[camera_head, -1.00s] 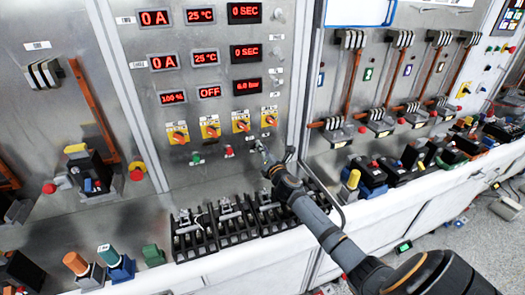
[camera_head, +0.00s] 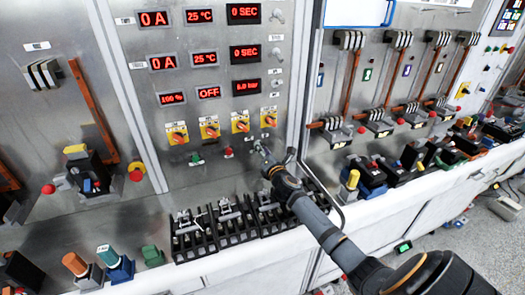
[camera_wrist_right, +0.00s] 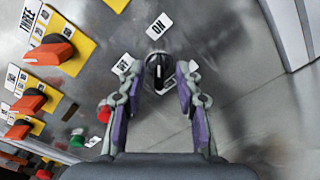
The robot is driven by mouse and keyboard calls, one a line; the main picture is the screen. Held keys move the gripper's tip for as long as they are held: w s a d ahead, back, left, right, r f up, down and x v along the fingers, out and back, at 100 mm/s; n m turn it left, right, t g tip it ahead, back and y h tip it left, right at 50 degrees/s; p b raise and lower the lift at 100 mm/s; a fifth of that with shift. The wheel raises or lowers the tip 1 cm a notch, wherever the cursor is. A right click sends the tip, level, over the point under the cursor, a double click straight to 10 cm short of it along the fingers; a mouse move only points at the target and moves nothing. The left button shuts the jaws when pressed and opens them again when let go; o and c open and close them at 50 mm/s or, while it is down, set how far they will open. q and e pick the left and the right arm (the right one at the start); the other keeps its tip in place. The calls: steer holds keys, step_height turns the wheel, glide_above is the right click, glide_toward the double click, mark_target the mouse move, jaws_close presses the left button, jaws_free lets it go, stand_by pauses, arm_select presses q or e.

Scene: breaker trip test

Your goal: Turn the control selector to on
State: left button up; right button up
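The control selector, a black round knob with a white mark on its face (camera_wrist_right: 159,71), shows in the right wrist view. An ON label (camera_wrist_right: 159,26) sits above it and a label that looks like OFF (camera_wrist_right: 122,65) sits to its left. I cannot tell which label the mark points to. My right gripper (camera_wrist_right: 160,83) is open, one finger on each side of the knob, with gaps visible; contact is unclear. My left gripper is not in view.
Yellow plates with orange selectors (camera_head: 240,122) stand in a row above left of the gripper. A red button (camera_wrist_right: 104,114) and a green button (camera_wrist_right: 77,138) are close to the left finger. Black terminal blocks (camera_head: 229,227) lie on the ledge below.

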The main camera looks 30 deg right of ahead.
steer(key=v, duration=1.2)
